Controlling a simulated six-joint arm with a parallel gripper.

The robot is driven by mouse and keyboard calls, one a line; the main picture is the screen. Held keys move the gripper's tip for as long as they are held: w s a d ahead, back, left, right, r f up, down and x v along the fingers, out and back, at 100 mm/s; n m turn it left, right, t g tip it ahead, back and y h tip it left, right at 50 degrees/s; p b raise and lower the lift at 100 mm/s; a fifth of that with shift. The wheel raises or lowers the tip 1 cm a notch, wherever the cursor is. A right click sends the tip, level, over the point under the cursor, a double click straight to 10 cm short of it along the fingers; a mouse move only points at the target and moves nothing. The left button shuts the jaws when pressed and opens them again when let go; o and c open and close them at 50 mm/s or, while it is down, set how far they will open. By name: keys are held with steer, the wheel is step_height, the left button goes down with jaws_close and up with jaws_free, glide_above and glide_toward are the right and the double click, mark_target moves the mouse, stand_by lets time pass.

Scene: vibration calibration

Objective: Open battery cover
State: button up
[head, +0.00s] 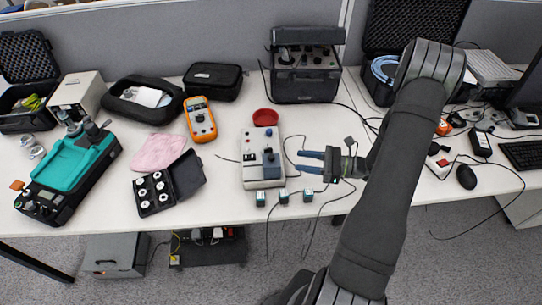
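No battery cover can be made out for certain at this size. A light grey instrument box (262,172) with a dark blue part, knobs and a red spot on top stands near the table's front middle. An orange multimeter (200,119) lies further left. My gripper (307,162) reaches in from the right, with its two blue fingers pointing left. The fingers are apart with nothing seen between them. The fingertips are just right of the grey box; whether they touch it cannot be told.
A red bowl (265,117) stands behind the grey box. Several small dark cubes (283,197) sit at the front edge, with cables hanging down. A dark open case (170,184), a pink cloth (158,152) and a teal machine (68,170) are left. A large black case (305,85) stands behind.

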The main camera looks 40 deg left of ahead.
mark_target(271, 156)
steer(key=x, duration=1)
steer(key=shift+s+a, duration=0.2)
steer(key=shift+a, duration=0.15)
jaws_close()
